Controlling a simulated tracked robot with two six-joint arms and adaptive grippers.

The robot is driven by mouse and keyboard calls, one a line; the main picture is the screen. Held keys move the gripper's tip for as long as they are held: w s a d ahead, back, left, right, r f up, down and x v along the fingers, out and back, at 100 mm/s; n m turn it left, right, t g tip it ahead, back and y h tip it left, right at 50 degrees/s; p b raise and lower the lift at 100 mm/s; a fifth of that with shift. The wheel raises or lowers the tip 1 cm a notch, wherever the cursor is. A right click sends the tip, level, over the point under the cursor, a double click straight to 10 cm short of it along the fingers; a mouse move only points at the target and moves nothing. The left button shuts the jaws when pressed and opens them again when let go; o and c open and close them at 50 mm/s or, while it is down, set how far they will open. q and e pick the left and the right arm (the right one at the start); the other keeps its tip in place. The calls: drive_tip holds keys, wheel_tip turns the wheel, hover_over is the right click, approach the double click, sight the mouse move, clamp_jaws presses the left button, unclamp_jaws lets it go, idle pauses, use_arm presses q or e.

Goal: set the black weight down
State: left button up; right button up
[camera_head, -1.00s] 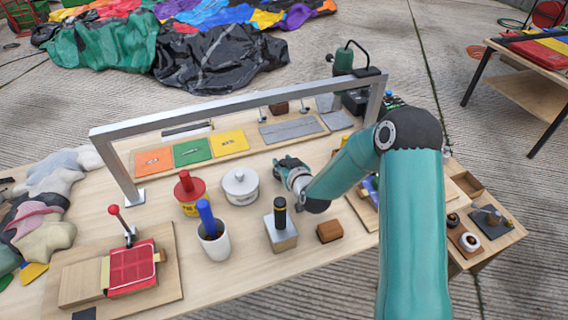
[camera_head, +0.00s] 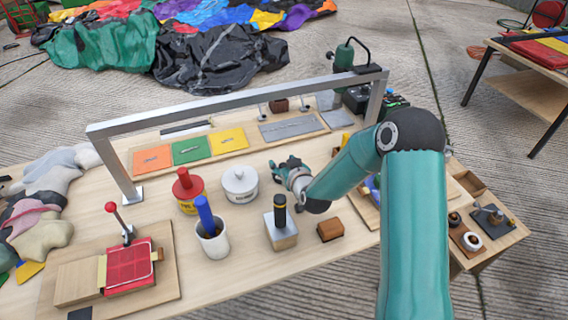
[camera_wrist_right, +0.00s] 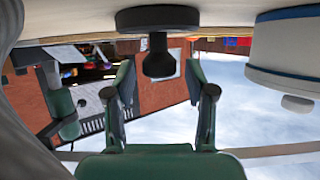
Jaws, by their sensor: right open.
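The black weight (camera_wrist_right: 157,18) shows in the right wrist view, which is upside down. It is a flat black disc with a knob (camera_wrist_right: 159,60), and it appears to rest upright on the wooden table. My right gripper (camera_wrist_right: 165,90) is open, with one finger to each side of the knob and visible gaps between. In the head view my right gripper (camera_head: 281,164) is low over the table, right of the white lidded pot (camera_head: 240,186). The weight cannot be made out clearly there, behind the gripper. My left gripper is not in view.
A metal frame (camera_head: 240,105) spans the table. A red-knobbed can (camera_head: 188,195), a white cup (camera_head: 211,243), a black-handled block (camera_head: 281,236) and a brown block (camera_head: 330,231) stand nearby. Orange, green and yellow plates (camera_head: 191,150) lie behind.

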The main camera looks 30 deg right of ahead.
drive_tip(key=shift+r+p, duration=0.7)
drive_tip(key=shift+p, duration=0.3)
drive_tip(key=shift+s, duration=0.35)
drive_tip(key=b+v, duration=0.1)
drive_tip(key=v, duration=1)
drive_tip(key=shift+s+a+b, duration=0.15)
drive_tip(key=shift+s+b, duration=0.05)
drive_tip(key=shift+b, duration=0.2)
